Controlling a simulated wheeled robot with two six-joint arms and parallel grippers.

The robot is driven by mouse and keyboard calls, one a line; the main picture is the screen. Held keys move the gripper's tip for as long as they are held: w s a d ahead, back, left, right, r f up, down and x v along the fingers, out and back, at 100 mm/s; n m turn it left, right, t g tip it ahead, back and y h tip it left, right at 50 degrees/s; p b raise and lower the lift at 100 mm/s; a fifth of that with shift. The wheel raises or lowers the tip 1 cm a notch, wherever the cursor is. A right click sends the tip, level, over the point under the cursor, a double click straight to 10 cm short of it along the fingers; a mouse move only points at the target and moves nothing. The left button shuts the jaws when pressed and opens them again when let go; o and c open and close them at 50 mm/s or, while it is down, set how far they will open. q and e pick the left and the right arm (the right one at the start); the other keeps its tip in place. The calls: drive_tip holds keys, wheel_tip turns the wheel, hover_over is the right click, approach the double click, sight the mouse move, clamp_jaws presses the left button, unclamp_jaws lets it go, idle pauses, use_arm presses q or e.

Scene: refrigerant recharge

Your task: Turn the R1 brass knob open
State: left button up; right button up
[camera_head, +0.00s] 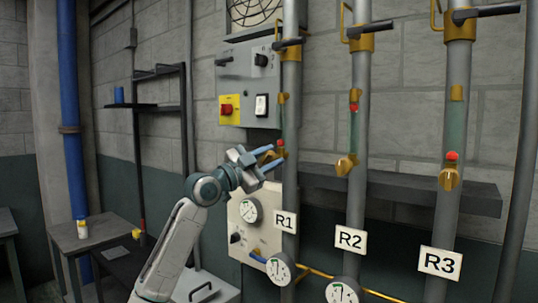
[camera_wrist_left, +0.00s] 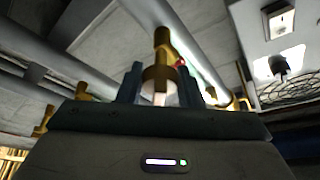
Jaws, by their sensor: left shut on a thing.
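The R1 brass knob (camera_head: 281,153) sits on the R1 pipe, just below a red ball (camera_head: 280,143) and the glass tube. The R1 label (camera_head: 285,220) is lower on the same pipe. My left gripper (camera_head: 273,157) comes in from the left, with its blue fingertips at the knob. In the left wrist view, the brass knob (camera_wrist_left: 160,76) stands between the two blue fingers of my left gripper (camera_wrist_left: 161,88), which is shut on it. The fingers partly hide the knob in the head view. My right gripper is in neither view.
The R2 (camera_head: 350,239) and R3 (camera_head: 440,262) pipes stand to the right with similar brass knobs. A grey switch box (camera_head: 247,80) is above my gripper and a gauge panel (camera_head: 246,238) below it. A dark shelf (camera_head: 400,190) runs behind the pipes.

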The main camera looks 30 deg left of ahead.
use_arm(q)
drive_tip(key=m+g, duration=0.1)
drive_tip(key=m, duration=0.1)
drive_tip(key=m+g+h, duration=0.1)
drive_tip(key=m, duration=0.2)
drive_tip(key=m+g+p, duration=0.1)
drive_tip(key=m+g, duration=0.1)
drive_tip(key=m, duration=0.3)
drive_tip(key=shift+m, duration=0.3)
idle(0.4)
drive_tip(key=o, duration=0.9)
drive_tip(key=shift+o, duration=0.2)
drive_tip(key=shift+s+a+f, duration=0.1)
drive_tip(key=shift+s, duration=0.1)
drive_tip(key=b+v, duration=0.6)
drive_tip(key=v, duration=0.4)
drive_tip(key=shift+s, duration=0.15)
